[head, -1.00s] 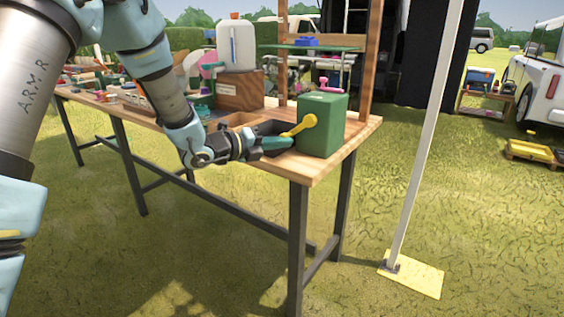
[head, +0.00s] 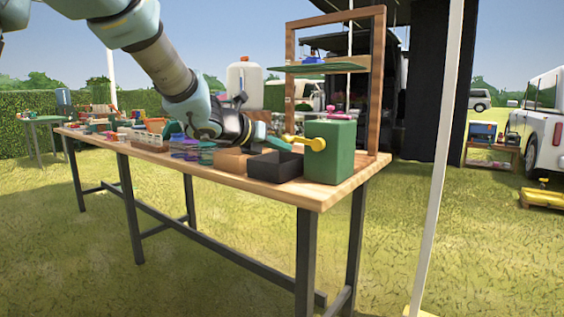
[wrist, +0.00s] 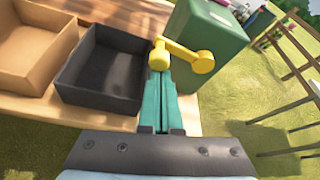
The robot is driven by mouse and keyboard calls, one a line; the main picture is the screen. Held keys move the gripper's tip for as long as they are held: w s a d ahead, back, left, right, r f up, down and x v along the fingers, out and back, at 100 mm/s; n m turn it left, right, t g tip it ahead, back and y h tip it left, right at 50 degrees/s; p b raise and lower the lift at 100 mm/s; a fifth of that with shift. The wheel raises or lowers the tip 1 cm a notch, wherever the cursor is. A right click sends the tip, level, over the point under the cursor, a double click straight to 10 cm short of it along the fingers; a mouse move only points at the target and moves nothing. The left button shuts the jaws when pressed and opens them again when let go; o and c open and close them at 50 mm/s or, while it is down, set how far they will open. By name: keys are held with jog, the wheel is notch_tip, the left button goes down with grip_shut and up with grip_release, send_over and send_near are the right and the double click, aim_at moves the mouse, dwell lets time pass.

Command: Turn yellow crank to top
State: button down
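The yellow crank (head: 303,142) is on the near face of the green box (head: 340,137) at the table's right end. Its arm points left from the hub, with the knob end slightly higher than the hub. In the wrist view the crank's knob (wrist: 159,58) is left of its hub (wrist: 203,62). My gripper (head: 281,140) comes from the left. Its teal fingers (wrist: 160,78) lie together with only a thin line between them, and their tips are at the knob. The knob hides the very tips, so contact is hard to judge.
A black open tray (head: 275,168) and a brown open box (head: 232,162) stand left of the green box. A wooden frame with a green shelf (head: 318,67) rises behind. A white pole (head: 440,150) stands right of the table. Grass is open in front.

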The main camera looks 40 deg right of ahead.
jog(key=shift+r+m+t, duration=0.25)
jog(key=shift+m+t, duration=0.05)
jog(key=shift+b, duration=0.3)
